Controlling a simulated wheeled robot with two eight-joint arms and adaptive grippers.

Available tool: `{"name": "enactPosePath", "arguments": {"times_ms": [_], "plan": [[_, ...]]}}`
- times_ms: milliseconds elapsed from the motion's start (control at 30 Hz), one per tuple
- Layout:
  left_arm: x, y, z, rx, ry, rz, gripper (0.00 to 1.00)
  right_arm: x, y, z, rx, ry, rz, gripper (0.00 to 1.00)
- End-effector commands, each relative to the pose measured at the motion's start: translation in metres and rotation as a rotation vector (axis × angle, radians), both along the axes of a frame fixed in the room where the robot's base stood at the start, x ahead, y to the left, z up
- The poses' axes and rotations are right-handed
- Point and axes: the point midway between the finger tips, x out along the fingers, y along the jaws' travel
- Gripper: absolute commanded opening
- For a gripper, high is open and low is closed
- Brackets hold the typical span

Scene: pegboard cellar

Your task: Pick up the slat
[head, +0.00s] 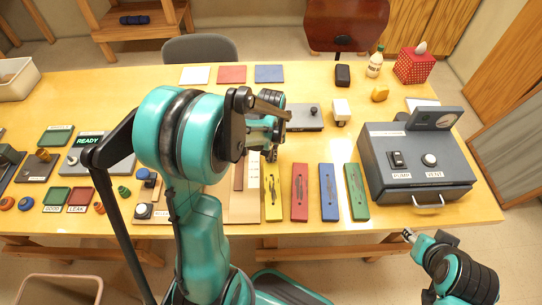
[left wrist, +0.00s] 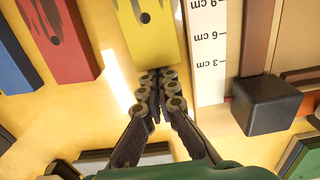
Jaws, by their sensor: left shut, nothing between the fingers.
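A narrow brown slat (head: 238,178) lies lengthwise beside a white centimetre scale (head: 254,172) on the table. In the left wrist view the slat (left wrist: 256,38) is on the right, with a black block (left wrist: 266,105) at its near end. My left gripper (head: 271,156) is shut and empty. In the left wrist view its fingertips (left wrist: 157,78) are just in front of the near end of a yellow bar (left wrist: 147,28), left of the scale. I cannot tell whether they touch the bar. My right gripper (head: 409,236) is beyond the table's front edge, its fingers too small to judge.
Red (head: 300,192), blue (head: 329,192) and green (head: 357,192) bars lie right of the yellow one. A grey box with a handle (head: 415,165) stands at the right. My left arm hides part of the table's middle. Small coloured parts lie at the left.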

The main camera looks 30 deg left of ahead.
Motion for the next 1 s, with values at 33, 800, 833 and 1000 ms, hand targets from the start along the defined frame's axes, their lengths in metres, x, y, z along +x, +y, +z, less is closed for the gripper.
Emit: {"name": "enactPosePath", "arguments": {"times_ms": [33, 800, 833, 1000], "plan": [[-0.004, -0.002, 0.0, 0.0, 0.0, -0.001, 0.0, 0.0, 0.0, 0.0, 0.0, 0.0, 0.0, 0.4], [-0.079, -0.048, 0.0, 0.0, 0.0, 0.0, 0.0, 0.0, 0.0, 0.007, 0.0, 0.0, 0.0, 0.4], [-0.079, -0.048, 0.0, 0.0, 0.0, 0.0, 0.0, 0.0, 0.0, 0.007, 0.0, 0.0, 0.0, 0.4], [-0.074, -0.046, -0.001, 0.0, 0.0, 0.0, 0.0, 0.0, 0.0, 0.005, 0.0, 0.0, 0.0, 0.4]]}}
